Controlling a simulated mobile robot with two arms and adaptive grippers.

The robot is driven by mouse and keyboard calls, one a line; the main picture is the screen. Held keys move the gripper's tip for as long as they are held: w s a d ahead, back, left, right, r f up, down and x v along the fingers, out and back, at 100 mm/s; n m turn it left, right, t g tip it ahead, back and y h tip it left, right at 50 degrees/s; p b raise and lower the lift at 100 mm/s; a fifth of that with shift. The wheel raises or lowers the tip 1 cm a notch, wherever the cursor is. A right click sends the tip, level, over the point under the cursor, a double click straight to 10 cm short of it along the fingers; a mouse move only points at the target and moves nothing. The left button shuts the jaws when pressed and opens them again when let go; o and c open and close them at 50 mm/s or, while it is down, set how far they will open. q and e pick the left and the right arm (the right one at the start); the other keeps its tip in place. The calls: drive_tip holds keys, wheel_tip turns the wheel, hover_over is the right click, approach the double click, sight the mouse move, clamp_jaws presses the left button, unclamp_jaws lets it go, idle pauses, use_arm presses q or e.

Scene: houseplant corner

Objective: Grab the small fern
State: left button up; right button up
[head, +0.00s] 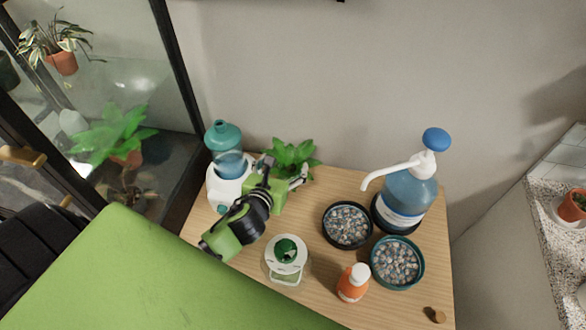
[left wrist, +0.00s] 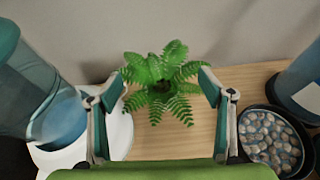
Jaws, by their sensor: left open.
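The small fern (head: 296,152) is a low green plant at the back edge of the wooden table, near the wall. In the left wrist view the fern (left wrist: 160,80) stands near the picture's middle, its leaves spreading outward. Its base is hidden under the leaves. My left gripper (head: 284,170) is open and in front of the fern. In the left wrist view its two fingers (left wrist: 162,90) frame the fern left and right, with nothing held between them. I cannot tell whether they touch the leaves. My right gripper is not in view.
A teal-topped bottle on a white base (head: 226,165) stands close left of the fern. A black pebble dish (head: 348,245), teal pebble dish (head: 420,275), blue pump bottle (head: 405,195), orange bottle (head: 352,287) and white-green container (head: 286,255) crowd the table (head: 335,185).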

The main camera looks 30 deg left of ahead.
sight(287, 177)
use_arm(q)
drive_tip(key=f, duration=0.4)
drive_tip(key=s+f+b, duration=0.1)
drive_tip(key=f, duration=0.1)
drive_tip(key=shift+d, duration=0.1)
drive_tip(key=shift+x, duration=2.05)
drive_tip(key=x, duration=0.3)
drive_tip(key=shift+w+f, duration=0.1)
drive_tip(key=shift+w, duration=0.1)
drive_tip(key=shift+w+f, duration=0.15)
drive_tip(key=shift+w, duration=0.2)
drive_tip(key=shift+s, duration=0.1)
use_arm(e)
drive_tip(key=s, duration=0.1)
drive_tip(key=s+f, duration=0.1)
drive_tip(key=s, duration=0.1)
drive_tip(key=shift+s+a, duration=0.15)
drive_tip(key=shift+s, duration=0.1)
use_arm(q)
drive_tip(key=c, duration=1.2)
drive_tip(key=shift+c, duration=1)
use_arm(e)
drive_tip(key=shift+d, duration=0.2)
